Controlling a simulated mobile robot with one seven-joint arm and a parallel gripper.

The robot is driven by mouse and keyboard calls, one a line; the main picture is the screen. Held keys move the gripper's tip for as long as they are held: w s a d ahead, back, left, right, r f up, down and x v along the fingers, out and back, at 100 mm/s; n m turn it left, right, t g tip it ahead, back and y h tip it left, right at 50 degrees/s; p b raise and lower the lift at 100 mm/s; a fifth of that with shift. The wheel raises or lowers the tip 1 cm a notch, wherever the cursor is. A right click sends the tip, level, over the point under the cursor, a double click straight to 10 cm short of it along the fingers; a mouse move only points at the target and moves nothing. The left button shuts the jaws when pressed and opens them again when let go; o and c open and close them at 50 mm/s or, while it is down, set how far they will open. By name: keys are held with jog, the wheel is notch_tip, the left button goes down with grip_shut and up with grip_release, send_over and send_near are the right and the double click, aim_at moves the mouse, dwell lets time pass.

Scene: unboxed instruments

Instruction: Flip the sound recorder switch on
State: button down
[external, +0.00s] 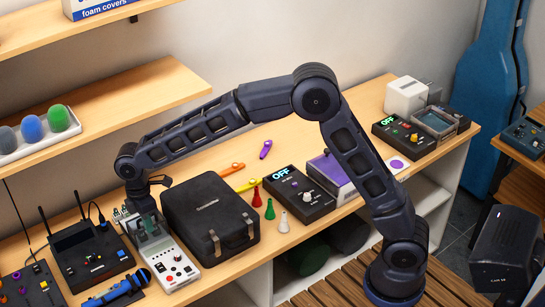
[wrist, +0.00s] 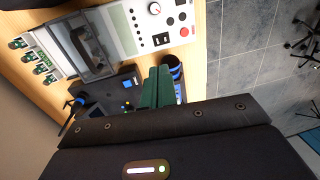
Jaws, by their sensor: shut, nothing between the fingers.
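My gripper (external: 150,232) is at the left of the table, low over the back part of a white-grey panel device (external: 176,268). Its green fingers are together and empty, and they also show in the wrist view (wrist: 158,88). The panel device (wrist: 183,12) has a red button, a dial and a dark see-through frame. Two black boxes read OFF: one with a white knob (external: 310,208) at mid table, one with a yellow knob (external: 404,150) at the back right. I cannot tell which device is the sound recorder. Contact between the fingers and the panel device is unclear.
A black case (external: 208,215) stands close right of the panel device. A black receiver with antennas (external: 92,258) and a blue microphone (external: 118,289) are to its left. A shelf (external: 150,92) overhangs the back left.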

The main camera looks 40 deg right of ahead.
aim_at(162, 268)
jog(key=shift+r, duration=0.2)
jog(key=shift+s+a, duration=0.1)
jog(key=shift+s, duration=0.6)
jog(key=f, duration=0.4)
jog(key=s+f, duration=0.1)
jog(key=f, duration=0.8)
jog(key=shift+s+f, duration=0.35)
jog(key=shift+f, duration=0.05)
